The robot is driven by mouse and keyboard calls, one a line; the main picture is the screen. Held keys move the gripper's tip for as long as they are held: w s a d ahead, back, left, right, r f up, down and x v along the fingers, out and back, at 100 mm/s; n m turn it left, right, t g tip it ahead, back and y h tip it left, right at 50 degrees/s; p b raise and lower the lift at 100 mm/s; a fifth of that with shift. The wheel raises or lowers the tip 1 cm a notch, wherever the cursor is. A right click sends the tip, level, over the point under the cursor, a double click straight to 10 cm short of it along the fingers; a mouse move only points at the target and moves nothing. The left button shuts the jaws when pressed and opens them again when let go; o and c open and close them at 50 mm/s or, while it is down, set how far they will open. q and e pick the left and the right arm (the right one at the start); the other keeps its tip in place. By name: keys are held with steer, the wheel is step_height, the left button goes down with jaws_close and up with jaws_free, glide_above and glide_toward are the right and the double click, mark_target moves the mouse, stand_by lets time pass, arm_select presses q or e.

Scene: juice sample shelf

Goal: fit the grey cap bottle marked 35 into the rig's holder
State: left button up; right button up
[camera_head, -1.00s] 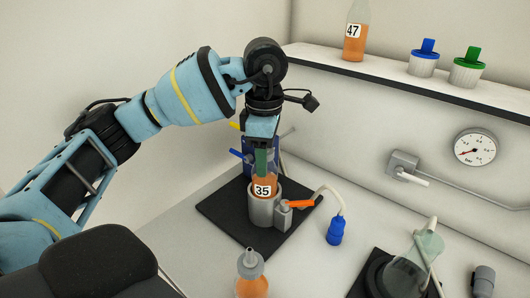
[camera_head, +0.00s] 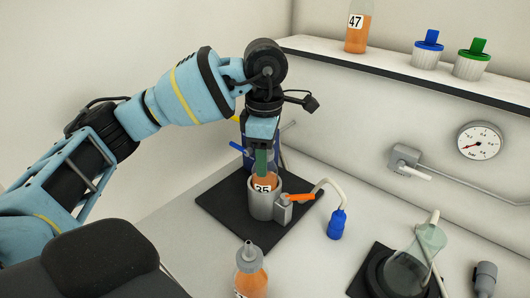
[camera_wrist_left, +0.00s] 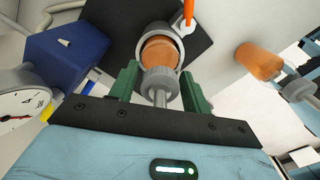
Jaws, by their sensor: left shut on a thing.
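The bottle marked 35 (camera_head: 262,188) holds orange juice and stands upright, its lower part inside the grey cylindrical holder (camera_head: 262,210) of the rig. The holder's rim hides the lower part of the label. My left gripper (camera_head: 261,164) points straight down from above, with green fingers shut on the bottle's top. In the left wrist view, the grey cap (camera_wrist_left: 160,78) with its nozzle lies between the fingers, and the orange bottle body sits inside the holder ring. An orange lever (camera_head: 301,197) is at the holder's right side. My right gripper is not in view.
The rig stands on a black base plate (camera_head: 225,208), with a blue unit (camera_wrist_left: 68,58) behind. Another orange bottle (camera_head: 250,282) stands in front. A flask (camera_head: 410,270) is at right. The shelf (camera_head: 400,66) carries bottle 47 (camera_head: 357,30) and blue and green caps. A gauge (camera_head: 480,141) is on the wall.

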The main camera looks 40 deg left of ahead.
arm_select(q)
steer(key=shift+f, duration=0.55)
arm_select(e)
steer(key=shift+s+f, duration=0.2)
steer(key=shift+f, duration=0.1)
arm_select(q)
steer(key=o, duration=1.5)
steer(key=shift+o, duration=0.2)
step_height(320, 180, up, 8)
steer(key=shift+f+p, duration=0.1)
steer(key=shift+p, duration=0.2)
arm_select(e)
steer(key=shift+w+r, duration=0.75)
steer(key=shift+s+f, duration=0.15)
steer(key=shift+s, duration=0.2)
